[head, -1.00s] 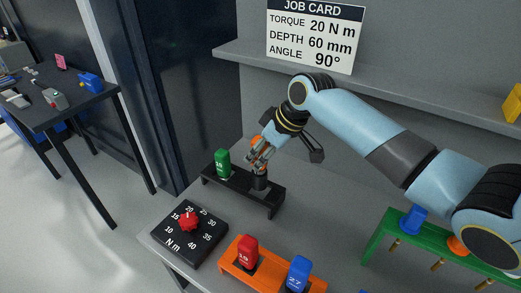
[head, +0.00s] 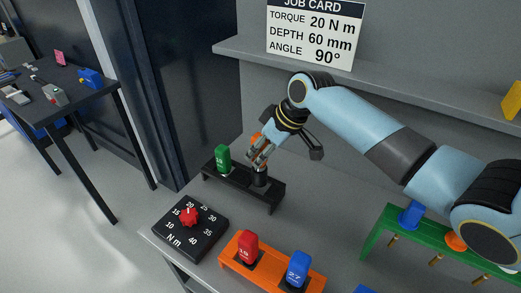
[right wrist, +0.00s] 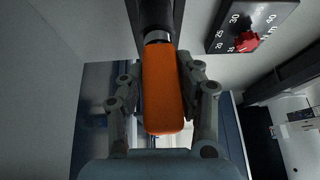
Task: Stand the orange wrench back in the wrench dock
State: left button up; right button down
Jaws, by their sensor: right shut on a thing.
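My right gripper (head: 259,157) is shut on the orange wrench (right wrist: 163,90), over the black stand. In the right wrist view the wrench's orange handle lies between the fingers, with a metal collar and a dark part beyond it. In the head view the gripper hides most of the wrench; a bit of orange (head: 256,138) shows. The black stand (head: 271,196), which looks like the wrench dock, holds a green numbered piece (head: 223,158) and a dark round post (head: 260,176) right below my gripper. Whether the wrench is fully seated there is hidden. My left gripper is out of view.
A torque dial with a red knob (head: 189,216) and an orange rack (head: 267,278) with red and blue pieces stand in front. A green rack (head: 380,229) is at right. A shelf (head: 390,83) runs behind my arm. Bench space between the racks is clear.

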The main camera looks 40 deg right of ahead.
aim_at(261, 170)
jog(key=shift+r+p, duration=0.1)
jog(key=shift+p, duration=0.2)
jog(key=shift+f, duration=0.3)
dwell(0.5)
jog(key=shift+f+b, duration=1.8)
jog(key=shift+f, duration=0.95)
jog(key=c, duration=0.8)
grip_release()
jog(key=shift+f, duration=0.1)
jog(key=shift+c, duration=0.2)
notch_tip(261, 170, up, 5)
jog(key=p, duration=0.5)
jog(key=shift+r+b, duration=0.3)
jog(key=shift+r, duration=1.75)
